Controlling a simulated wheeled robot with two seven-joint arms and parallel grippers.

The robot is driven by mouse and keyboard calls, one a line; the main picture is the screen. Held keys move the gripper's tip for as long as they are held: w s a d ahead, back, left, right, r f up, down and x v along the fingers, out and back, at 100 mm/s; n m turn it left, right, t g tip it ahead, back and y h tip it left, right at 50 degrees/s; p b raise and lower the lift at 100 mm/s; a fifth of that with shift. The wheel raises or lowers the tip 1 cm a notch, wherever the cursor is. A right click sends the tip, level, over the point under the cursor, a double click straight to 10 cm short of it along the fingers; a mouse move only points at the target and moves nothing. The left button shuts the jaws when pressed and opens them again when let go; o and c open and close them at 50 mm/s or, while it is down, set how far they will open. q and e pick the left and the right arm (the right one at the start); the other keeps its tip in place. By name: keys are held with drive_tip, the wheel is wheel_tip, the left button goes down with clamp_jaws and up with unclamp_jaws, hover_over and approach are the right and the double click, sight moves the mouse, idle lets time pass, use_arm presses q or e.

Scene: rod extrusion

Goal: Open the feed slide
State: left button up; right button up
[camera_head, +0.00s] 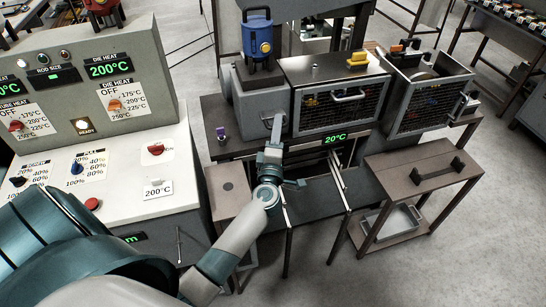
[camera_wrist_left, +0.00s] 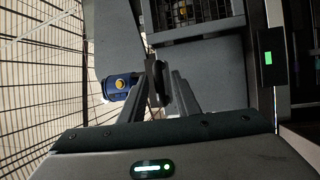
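A grey feed box (camera_head: 259,101) stands under a blue motor (camera_head: 257,37) with a yellow dot, at the left end of the extruder. My left gripper (camera_head: 275,125) reaches up to the front of this box, at its small handle. In the left wrist view, the two long fingers of my left gripper (camera_wrist_left: 160,85) stand apart, with a dark handle (camera_wrist_left: 157,78) at their tips. Contact with the handle cannot be made out. The blue motor (camera_wrist_left: 120,85) lies to the left there. The slide itself is mostly hidden by my gripper. My right gripper is out of view.
A control console (camera_head: 110,130) with dials stands at the left. A mesh-fronted extruder housing (camera_head: 335,70) with a 20°C display (camera_head: 335,138) is right of the box. A brown side table (camera_head: 415,175) stands at the right. Open floor lies at the lower right.

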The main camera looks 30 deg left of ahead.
use_arm(q)
drive_tip(key=b+v, duration=0.4)
drive_tip(key=v, duration=1.2)
drive_tip(key=shift+s, duration=0.35)
drive_tip(key=shift+d, duration=0.1)
